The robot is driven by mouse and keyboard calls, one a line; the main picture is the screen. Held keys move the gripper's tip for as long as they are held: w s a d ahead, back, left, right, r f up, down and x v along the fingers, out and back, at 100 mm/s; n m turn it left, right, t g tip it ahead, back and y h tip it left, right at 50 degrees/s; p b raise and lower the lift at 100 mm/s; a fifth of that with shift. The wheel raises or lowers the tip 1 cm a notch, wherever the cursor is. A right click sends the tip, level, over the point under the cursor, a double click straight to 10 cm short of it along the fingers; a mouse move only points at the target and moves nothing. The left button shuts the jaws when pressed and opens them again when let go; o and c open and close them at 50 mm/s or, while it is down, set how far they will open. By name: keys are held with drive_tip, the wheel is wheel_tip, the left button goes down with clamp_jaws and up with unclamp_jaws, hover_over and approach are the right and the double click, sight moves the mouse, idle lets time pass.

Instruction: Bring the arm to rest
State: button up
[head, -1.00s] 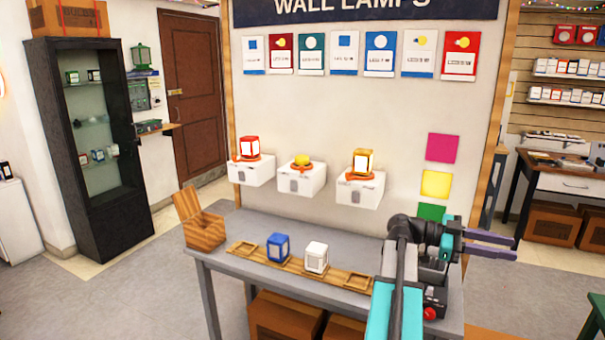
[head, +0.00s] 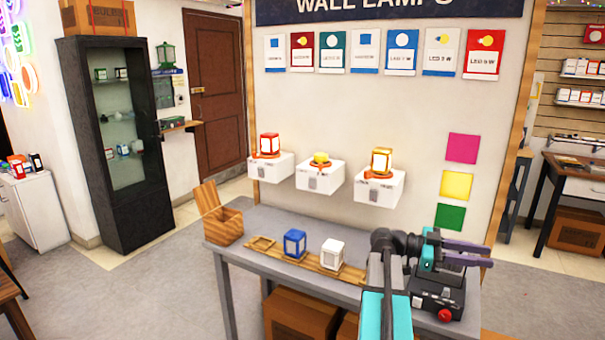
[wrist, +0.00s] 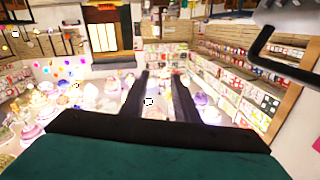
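My gripper (head: 468,254) is at the right of the head view, above the right end of the grey table (head: 240,254). Its two purple-grey fingers point right and stand apart with nothing between them. In the wrist view the two dark fingers (wrist: 162,100) also show a gap, with only the distant shop behind. My arm is folded over a dark device with a red button (head: 445,314) on the table.
A blue lantern (head: 295,244) and a white lantern (head: 332,254) stand on a wooden strip on the table. An open wooden box (head: 222,224) is at the left end. Three lamps sit on white wall boxes (head: 320,178) behind. Floor at left is clear.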

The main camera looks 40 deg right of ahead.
drive_tip(key=w+a+f+n+t+h+b, duration=0.1)
drive_tip(key=w+a+f+n+t, duration=0.25)
drive_tip(key=w+a+f, duration=0.6)
drive_tip(key=w+a+f+n+t+b, duration=0.1)
drive_tip(key=w+a+f+n+t, duration=0.3)
drive_tip(key=f, duration=1.1)
drive_tip(key=w+a+f+n+h, duration=0.1)
drive_tip(key=w+a+f+n, duration=0.45)
drive_tip(key=a+f, duration=0.55)
drive_tip(key=s+a+f+n+t+y+b, duration=0.1)
drive_tip(key=s+a+f+n+y, duration=0.2)
drive_tip(key=a+f, duration=0.7)
drive_tip(key=s+a+f+n+t+y+b, duration=0.15)
drive_tip(key=a+f+n, duration=0.25)
drive_tip(key=a+f, duration=0.5)
drive_tip(key=s+a+f+n+y, duration=0.4)
drive_tip(key=a+f+n, duration=0.1)
drive_tip(key=a, duration=0.4)
drive_tip(key=s+a+f+n+y, duration=0.3)
drive_tip(key=s+a+f+n, duration=0.2)
drive_tip(key=a+f+n, duration=0.1)
drive_tip(key=a+f, duration=0.1)
drive_tip(key=a, duration=0.1)
drive_tip(key=shift+s+a+f+y, duration=0.15)
drive_tip(key=shift+a+f+y, duration=0.2)
drive_tip(key=shift+f, duration=0.05)
